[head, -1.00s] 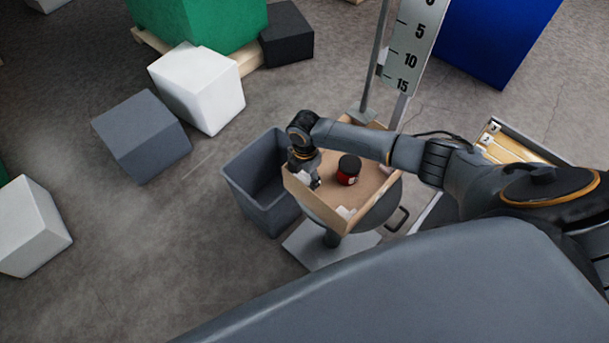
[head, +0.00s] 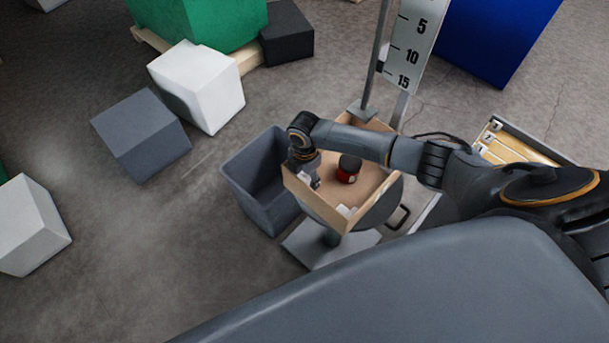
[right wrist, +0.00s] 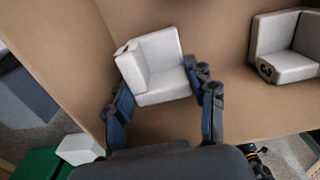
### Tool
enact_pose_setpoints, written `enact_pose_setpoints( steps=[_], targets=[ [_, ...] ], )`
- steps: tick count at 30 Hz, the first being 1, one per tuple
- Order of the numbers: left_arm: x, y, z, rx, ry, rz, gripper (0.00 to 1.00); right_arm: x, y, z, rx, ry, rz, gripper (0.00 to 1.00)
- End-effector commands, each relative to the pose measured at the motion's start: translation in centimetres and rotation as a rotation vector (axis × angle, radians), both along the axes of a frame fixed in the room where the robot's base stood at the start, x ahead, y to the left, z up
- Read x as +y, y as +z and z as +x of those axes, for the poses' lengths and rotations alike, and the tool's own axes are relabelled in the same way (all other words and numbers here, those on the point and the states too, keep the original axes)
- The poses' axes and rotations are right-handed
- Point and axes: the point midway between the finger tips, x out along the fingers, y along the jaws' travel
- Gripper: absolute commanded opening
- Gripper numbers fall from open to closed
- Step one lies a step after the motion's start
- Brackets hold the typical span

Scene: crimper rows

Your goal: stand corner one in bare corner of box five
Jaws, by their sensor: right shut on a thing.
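My right gripper (right wrist: 160,105) is shut on a white L-shaped corner piece (right wrist: 160,60), which sits between its fingertips in the right wrist view. In the head view the right gripper (head: 314,182) reaches down inside the open cardboard box (head: 367,207) at its left corner, where the arm hides most of the held piece. A second white corner piece (right wrist: 287,64) stands in another corner of the box and also shows at the near corner in the head view (head: 345,212). I cannot tell whether the held piece touches the box floor. My left gripper is not in view.
A red jar with a black lid (head: 349,168) stands in the box. The box rests on a round grey stand (head: 384,205) beside a post with a numbered scale (head: 408,50). A grey bin (head: 255,185) is close on the left. A numbered tray (head: 510,150) is at right.

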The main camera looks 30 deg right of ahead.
Motion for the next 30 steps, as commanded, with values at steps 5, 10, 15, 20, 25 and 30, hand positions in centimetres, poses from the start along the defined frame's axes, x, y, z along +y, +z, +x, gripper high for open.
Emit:
enact_pose_setpoints(
  steps=[5,10,15,20,25,30],
  targets=[
    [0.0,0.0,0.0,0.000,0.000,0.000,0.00,0.0,0.0,0.0,-0.001,0.000,0.000,0.57],
    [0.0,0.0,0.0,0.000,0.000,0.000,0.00,0.0,0.0,0.0,-0.001,0.000,0.000,0.82],
    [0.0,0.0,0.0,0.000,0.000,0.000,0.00,0.0,0.0,0.0,-0.001,0.000,0.000,0.82],
    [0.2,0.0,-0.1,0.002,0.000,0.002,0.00,0.0,0.5,0.1,-0.003,0.000,0.001,0.82],
    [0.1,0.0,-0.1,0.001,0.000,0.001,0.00,0.0,3.0,0.1,-0.005,0.001,0.002,0.82],
    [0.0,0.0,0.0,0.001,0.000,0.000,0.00,0.0,6.8,0.1,-0.004,0.002,0.000,0.82]
  ],
)
